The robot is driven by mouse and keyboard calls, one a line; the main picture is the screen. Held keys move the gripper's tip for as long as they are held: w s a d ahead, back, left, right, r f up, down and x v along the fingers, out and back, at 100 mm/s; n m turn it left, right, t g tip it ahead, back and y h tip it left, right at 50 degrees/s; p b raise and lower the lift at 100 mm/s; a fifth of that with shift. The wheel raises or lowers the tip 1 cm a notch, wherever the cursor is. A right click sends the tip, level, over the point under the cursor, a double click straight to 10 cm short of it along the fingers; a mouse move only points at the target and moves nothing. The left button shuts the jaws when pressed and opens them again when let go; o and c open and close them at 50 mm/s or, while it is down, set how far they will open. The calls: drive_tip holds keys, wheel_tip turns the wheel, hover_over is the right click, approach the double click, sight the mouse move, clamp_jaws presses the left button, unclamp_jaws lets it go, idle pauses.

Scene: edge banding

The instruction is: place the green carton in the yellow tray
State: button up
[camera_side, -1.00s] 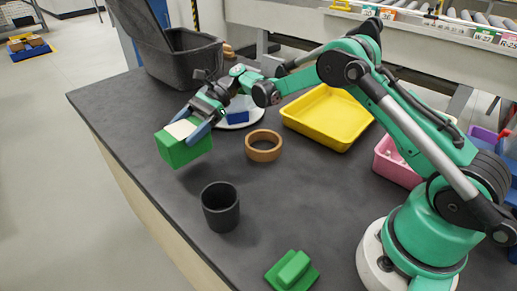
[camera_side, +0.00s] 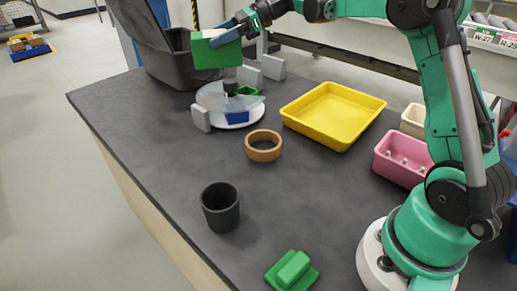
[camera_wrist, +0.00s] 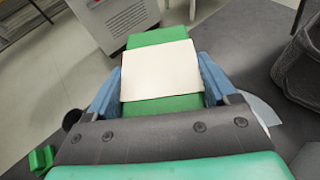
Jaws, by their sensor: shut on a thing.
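The green carton (camera_side: 216,52) with a cream label is in my gripper (camera_side: 238,28), lifted above the back of the table near the dark bin. In the wrist view the carton (camera_wrist: 160,75) sits between the two blue fingers of my gripper (camera_wrist: 162,85), one on each side. The yellow tray (camera_side: 376,103) stands on the table to the right of and below the carton in the side view. Its visible inside is empty.
A round white device with a clear cover (camera_side: 211,96) and grey blocks stands below the carton. A dark bin (camera_side: 170,72), a wooden ring (camera_side: 264,155), a black cup (camera_side: 220,212), a pink container (camera_side: 388,172) and a green block (camera_side: 292,272) are around.

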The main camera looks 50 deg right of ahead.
drive_tip(key=s+d+m+t+h, duration=0.3)
drive_tip(key=d+m+t+h, duration=0.3)
drive_tip(key=d, duration=1)
drive_tip(key=m+g+h, duration=0.1)
drive_tip(key=m+h, duration=0.9)
drive_tip(key=h, duration=0.1)
hover_over(336, 108)
wheel_tip(336, 108, down, 19)
drive_tip(key=shift+r, duration=0.1)
drive_tip(key=o, duration=1.2)
drive_tip(key=shift+o, duration=0.2)
